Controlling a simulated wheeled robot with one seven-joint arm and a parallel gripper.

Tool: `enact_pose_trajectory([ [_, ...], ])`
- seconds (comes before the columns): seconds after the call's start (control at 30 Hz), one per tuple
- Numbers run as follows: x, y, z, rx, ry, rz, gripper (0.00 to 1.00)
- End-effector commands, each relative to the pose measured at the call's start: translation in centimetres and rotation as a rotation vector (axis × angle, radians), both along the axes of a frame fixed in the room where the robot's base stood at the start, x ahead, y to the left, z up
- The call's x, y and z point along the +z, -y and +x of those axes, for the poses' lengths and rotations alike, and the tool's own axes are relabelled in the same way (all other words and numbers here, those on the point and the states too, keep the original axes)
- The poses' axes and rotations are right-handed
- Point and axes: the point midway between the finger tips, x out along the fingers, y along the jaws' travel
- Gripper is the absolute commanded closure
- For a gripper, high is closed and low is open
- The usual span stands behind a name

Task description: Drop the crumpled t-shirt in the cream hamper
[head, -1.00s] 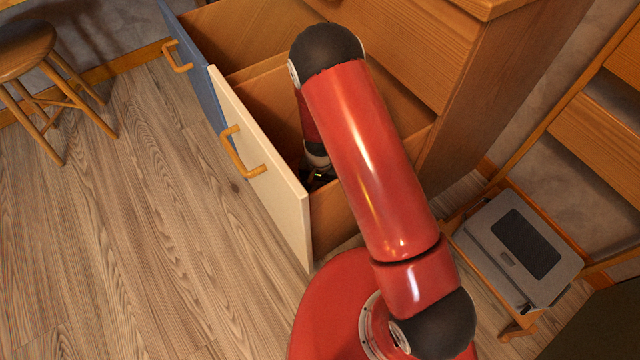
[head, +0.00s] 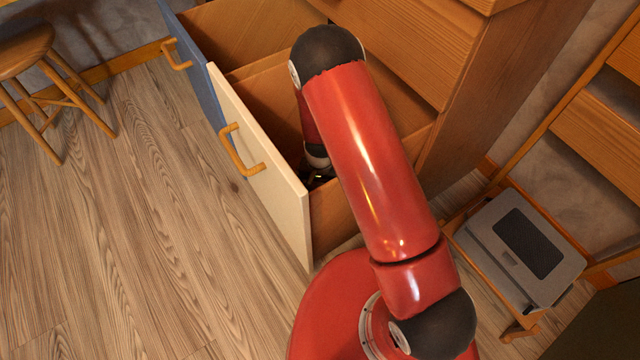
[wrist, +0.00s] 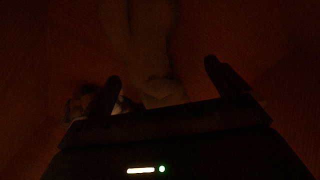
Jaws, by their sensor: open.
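The cream-fronted pull-out (head: 258,165), which looks like the cream hamper, stands open in the head view. My gripper (head: 318,178) is down inside it, just behind the cream front and mostly hidden by my arm. In the very dark wrist view my gripper (wrist: 161,72) has its two fingers spread apart. A dim pale shape (wrist: 150,80) shows between and beyond the fingers; it may be cloth, but I cannot tell if it is the t-shirt. A small lumpy pale-and-dark thing (wrist: 78,106) shows beside the left finger. No t-shirt is recognisable in the head view.
A blue-fronted pull-out (head: 195,75) also stands open behind the cream one. A wooden stool (head: 22,50) is at the upper left. A low wooden stand with a grey case (head: 520,250) is at the right. The floor on the left is clear.

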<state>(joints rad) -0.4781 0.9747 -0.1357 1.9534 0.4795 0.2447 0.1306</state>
Motion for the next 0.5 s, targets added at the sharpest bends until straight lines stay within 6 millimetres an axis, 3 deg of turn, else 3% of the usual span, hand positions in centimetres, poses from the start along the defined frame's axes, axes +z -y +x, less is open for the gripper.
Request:
enact_pose_trajectory([
  [0.27, 1.7, 0.0, 0.0, 0.000, 0.001, 0.000, 0.01],
  [0.5, 6.8, -0.1, 0.1, 0.001, 0.004, 0.001, 0.01],
])
